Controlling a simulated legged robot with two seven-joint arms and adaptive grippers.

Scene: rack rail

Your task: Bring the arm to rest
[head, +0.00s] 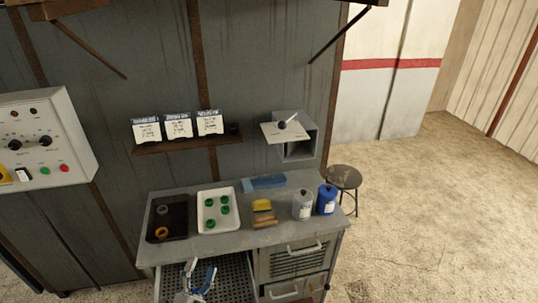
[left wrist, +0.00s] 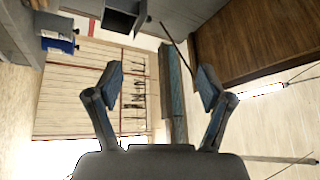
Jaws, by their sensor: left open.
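My left gripper (head: 202,272) is low in the head view, at the bottom edge, in front of the workbench and over an open drawer with a perforated bottom (head: 233,280). Its two blue-tipped fingers stand apart with nothing between them. In the left wrist view the same gripper (left wrist: 160,82) shows its fingers spread wide and empty. My right gripper is in neither view.
The grey workbench (head: 280,233) holds a black tray (head: 180,215), a white tray (head: 207,222) with green rings, a yellow block (head: 262,205), a white bottle (head: 302,206) and a blue can (head: 326,200). A stool (head: 344,178) stands right; the floor beyond is clear.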

